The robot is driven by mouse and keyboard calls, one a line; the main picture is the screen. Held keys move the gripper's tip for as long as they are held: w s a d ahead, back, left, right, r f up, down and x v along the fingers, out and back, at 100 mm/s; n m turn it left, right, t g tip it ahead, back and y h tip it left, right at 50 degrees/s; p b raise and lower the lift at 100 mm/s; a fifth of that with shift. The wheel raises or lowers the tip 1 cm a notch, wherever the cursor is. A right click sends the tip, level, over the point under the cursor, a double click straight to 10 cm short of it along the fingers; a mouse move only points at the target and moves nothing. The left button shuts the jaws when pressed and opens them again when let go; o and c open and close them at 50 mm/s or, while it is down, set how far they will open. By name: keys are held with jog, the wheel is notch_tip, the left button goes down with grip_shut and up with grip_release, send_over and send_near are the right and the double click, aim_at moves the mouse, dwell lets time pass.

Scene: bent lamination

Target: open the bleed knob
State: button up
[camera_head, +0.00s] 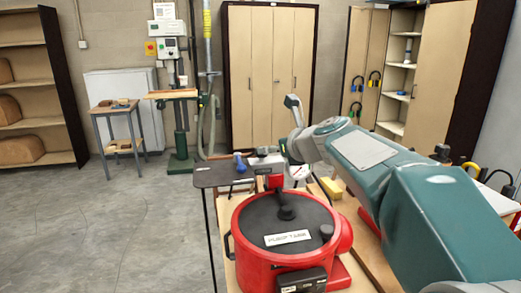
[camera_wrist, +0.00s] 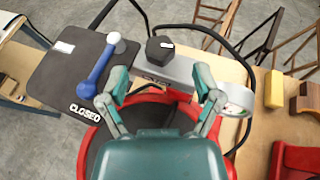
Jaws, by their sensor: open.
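A black, faceted knob (camera_wrist: 160,48) sits on top of a grey block (camera_wrist: 172,72) in the wrist view, and it looks like the bleed knob. My gripper (camera_wrist: 160,84) is open, its two teal fingers spread left and right. The knob shows between and beyond the fingertips, apart from them. In the head view my arm's end is small and partly hidden near the block.
A round red vessel (camera_head: 262,257) with a dark lid stands on the wooden bench in front. Open floor lies left of the bench.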

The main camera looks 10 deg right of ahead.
jog(key=x, duration=0.5)
jog(key=shift+w+a+f, duration=0.1)
jog(key=shift+w+a, duration=0.05)
jog(key=shift+w, duration=0.15)
grip_shut()
